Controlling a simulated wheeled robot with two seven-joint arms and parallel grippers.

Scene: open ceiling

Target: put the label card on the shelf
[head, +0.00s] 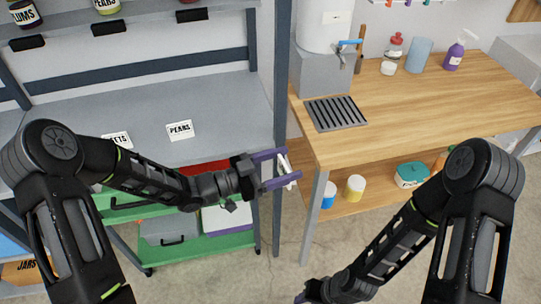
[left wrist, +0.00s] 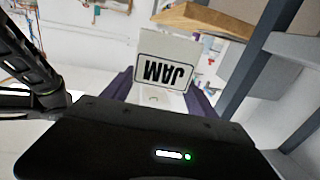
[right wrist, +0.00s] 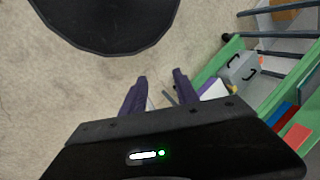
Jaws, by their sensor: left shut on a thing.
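The label card (left wrist: 165,72) is a white card printed "JAM", upside down in the left wrist view. My left gripper (head: 292,166) is shut on it. In the head view the card (head: 283,167) shows nearly edge-on between the purple fingers, just right of the shelf's front right post. The grey shelf (head: 225,98) is at the left, with a "PEARS" card (head: 180,130) and a partly hidden "EETS" card (head: 118,139) on it. My right gripper (right wrist: 160,80) is open and empty, low above the floor; it is mostly out of the head view.
A dark upright post (head: 279,90) stands between the shelf and the wooden workbench (head: 430,110). Jars and black tags sit on the upper shelf (head: 120,47). Green trays (head: 200,245) with boxes are below. Bare grey shelf surface shows around the "PEARS" card.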

